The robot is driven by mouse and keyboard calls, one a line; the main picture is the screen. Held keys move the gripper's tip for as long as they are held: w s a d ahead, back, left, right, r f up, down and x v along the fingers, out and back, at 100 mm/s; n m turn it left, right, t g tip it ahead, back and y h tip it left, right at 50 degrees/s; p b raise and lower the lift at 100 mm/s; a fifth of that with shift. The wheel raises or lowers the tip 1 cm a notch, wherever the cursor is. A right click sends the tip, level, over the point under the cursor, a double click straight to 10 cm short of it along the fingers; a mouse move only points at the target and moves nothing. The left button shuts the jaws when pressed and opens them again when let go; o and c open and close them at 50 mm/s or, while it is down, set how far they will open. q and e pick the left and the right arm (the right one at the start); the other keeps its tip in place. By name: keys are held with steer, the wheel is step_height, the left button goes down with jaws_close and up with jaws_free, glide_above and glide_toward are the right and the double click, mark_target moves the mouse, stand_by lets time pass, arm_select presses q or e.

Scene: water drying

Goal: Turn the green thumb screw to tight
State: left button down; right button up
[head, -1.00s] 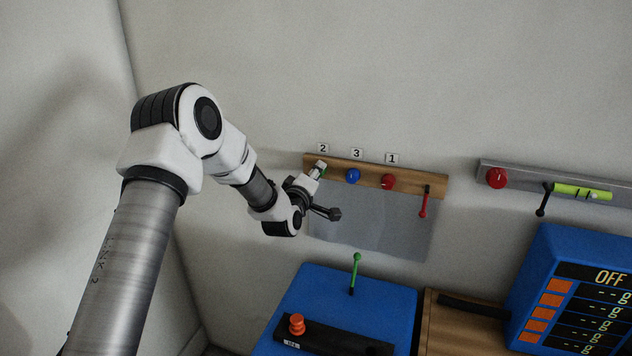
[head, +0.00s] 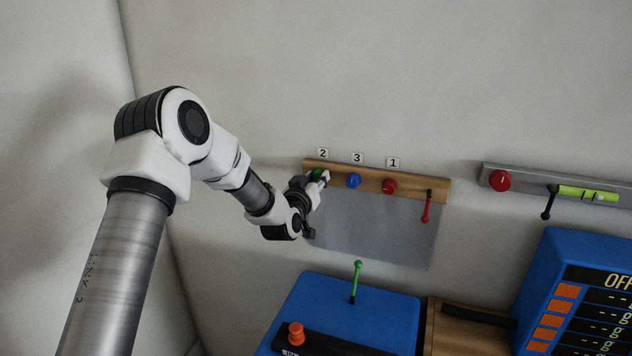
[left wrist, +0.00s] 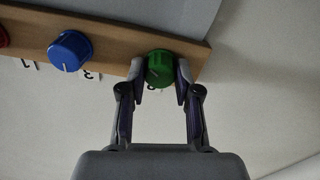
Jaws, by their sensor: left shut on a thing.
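The green thumb screw (head: 317,174) is at the left end of the wooden strip (head: 425,190) on the wall, below a label "2". In the left wrist view the green thumb screw (left wrist: 159,69) is a ribbed round knob with a pale pointer line. My left gripper (head: 321,178) is at the knob, partly covering it in the head view. In the left wrist view the left gripper (left wrist: 160,74) has one finger on each side of the knob, shut on it. My right gripper is in neither view.
A blue knob (head: 353,181) and a red knob (head: 389,186) sit to the right on the same strip. A red lever (head: 427,207) hangs at its right end. Below stands a blue box (head: 385,308) with a green lever (head: 357,279).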

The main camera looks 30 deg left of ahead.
arm_select(q)
steer(key=m, duration=0.3)
steer(key=shift+m, duration=0.4)
steer(key=m, duration=0.3)
steer(key=shift+m, duration=0.3)
steer(key=m+p, duration=0.1)
steer(key=m, duration=0.2)
steer(key=shift+m, duration=0.3)
steer(key=m+p, duration=0.1)
steer(key=m, duration=0.2)
steer(key=shift+m, duration=0.3)
steer(key=m+p, duration=0.1)
steer(key=m, duration=0.2)
steer(key=shift+m, duration=0.3)
steer(key=m+p, duration=0.1)
steer(key=m, duration=0.2)
steer(key=shift+m+p, duration=0.4)
steer(key=m+p, duration=0.2)
steer(key=m, duration=0.2)
steer(key=shift+f+m+p, duration=0.1)
steer(key=shift+m+p, duration=0.6)
steer(key=shift+m, duration=0.9)
